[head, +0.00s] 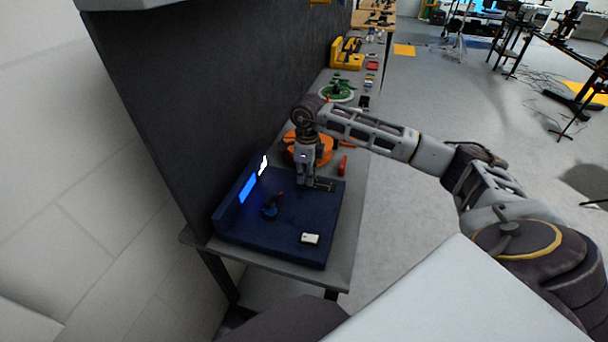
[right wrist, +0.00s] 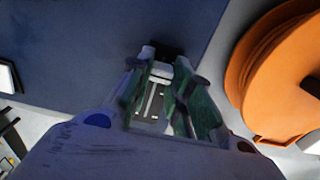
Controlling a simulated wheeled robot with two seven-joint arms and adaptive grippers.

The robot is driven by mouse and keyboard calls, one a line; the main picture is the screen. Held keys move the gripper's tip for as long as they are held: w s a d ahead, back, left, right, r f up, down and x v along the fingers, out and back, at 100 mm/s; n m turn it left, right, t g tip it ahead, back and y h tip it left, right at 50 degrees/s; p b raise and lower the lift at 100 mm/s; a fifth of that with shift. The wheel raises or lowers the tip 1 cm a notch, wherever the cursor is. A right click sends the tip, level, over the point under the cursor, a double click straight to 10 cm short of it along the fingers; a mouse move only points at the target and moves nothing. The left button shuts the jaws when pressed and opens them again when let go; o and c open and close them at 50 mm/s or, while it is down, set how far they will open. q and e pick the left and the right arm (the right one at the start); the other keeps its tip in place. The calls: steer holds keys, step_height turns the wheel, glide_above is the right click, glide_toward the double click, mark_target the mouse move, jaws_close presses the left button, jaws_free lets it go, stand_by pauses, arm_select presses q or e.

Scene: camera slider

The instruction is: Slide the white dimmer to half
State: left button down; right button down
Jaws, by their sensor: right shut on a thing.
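A dark blue panel (head: 290,235) lies on the grey bench, with a raised back that carries a lit blue display (head: 248,188) and a lit white mark (head: 263,165). My right gripper (head: 306,184) points down at the panel's far right part, beside a short dark slot (head: 324,185). In the right wrist view its fingers (right wrist: 163,90) are close together around a small pale piece, the white dimmer (right wrist: 155,72), over a light plate with dark lines. The fingers hide most of it, so its exact position along the track cannot be told. My left gripper is not in view.
A dark wall runs along the left.

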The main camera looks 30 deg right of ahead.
mark_target(318, 184)
steer(key=shift+s+d, duration=1)
steer(key=shift+s, duration=0.1)
steer(key=shift+s+d, duration=0.2)
steer(key=shift+s, duration=0.05)
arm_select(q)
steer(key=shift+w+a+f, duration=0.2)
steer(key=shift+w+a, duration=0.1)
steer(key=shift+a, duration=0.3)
arm_select(e)
steer(key=c, duration=1.3)
jaws_free()
steer(key=shift+r, duration=0.6)
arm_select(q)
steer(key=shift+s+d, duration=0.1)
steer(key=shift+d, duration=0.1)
arm_select(e)
step_height(318, 184, up, 11)
steer(key=shift+f, duration=0.1)
